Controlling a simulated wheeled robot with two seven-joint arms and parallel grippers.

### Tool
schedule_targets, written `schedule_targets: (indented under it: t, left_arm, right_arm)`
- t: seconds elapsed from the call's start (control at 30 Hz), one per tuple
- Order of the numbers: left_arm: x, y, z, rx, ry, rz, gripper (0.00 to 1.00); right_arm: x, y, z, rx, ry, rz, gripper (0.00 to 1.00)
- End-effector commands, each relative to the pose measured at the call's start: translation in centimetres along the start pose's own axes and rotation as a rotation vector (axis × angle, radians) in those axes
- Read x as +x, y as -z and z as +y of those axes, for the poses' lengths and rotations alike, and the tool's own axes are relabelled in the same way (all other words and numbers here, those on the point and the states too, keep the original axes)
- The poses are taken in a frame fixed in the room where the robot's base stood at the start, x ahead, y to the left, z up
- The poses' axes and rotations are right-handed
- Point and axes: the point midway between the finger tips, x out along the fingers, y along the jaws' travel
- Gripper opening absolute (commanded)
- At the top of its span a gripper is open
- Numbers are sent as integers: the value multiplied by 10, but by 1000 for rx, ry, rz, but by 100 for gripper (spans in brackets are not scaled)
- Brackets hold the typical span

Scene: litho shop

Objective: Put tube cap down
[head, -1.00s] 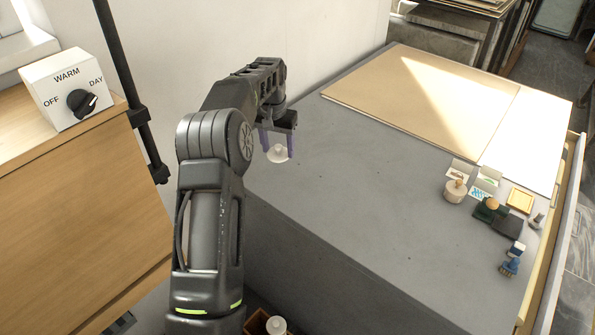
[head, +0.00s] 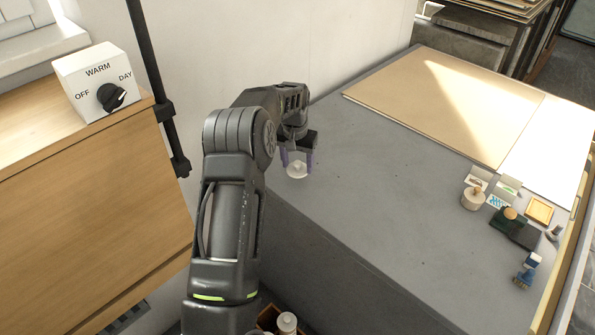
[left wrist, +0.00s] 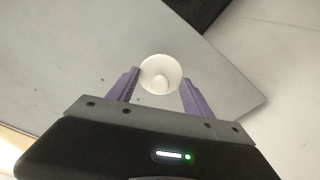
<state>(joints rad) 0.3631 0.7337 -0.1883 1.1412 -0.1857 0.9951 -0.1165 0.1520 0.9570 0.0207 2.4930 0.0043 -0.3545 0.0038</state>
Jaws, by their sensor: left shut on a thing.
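The tube cap (head: 297,171) is a small white round piece with a raised knob in its middle. My left gripper (head: 296,163) is shut on it, with its purple fingers on either side of the cap. The cap is at the left end of the grey worktop (head: 370,210), near its edge; I cannot tell whether it touches the surface. In the left wrist view the cap (left wrist: 160,75) sits between the two purple fingertips of the gripper (left wrist: 160,84). My right gripper is not in view.
A tan board (head: 450,105) lies at the back of the worktop. Stamps and small pads, including a round wooden-topped one (head: 473,198), stand at the right. A white-topped container (head: 287,322) is low at the front. The worktop's middle is clear.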

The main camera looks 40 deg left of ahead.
Motion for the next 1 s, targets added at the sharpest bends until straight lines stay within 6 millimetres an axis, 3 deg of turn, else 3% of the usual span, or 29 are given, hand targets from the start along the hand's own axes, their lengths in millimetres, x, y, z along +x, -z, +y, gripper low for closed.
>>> schedule_targets:
  t: [0.3, 0.6, 0.97, 1.0]
  left_arm:
    - [3, 0, 0, 0, 0, 0, 21]
    - [36, -5, 0, 0, 0, -1, 21]
    - [42, -5, 0, 0, 0, 1, 21]
    - [42, -5, 0, 0, 0, 1, 60]
  right_arm:
    - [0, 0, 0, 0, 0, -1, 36]
    - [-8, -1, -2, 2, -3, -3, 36]
    - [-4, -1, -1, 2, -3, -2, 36]
    - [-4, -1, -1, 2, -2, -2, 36]
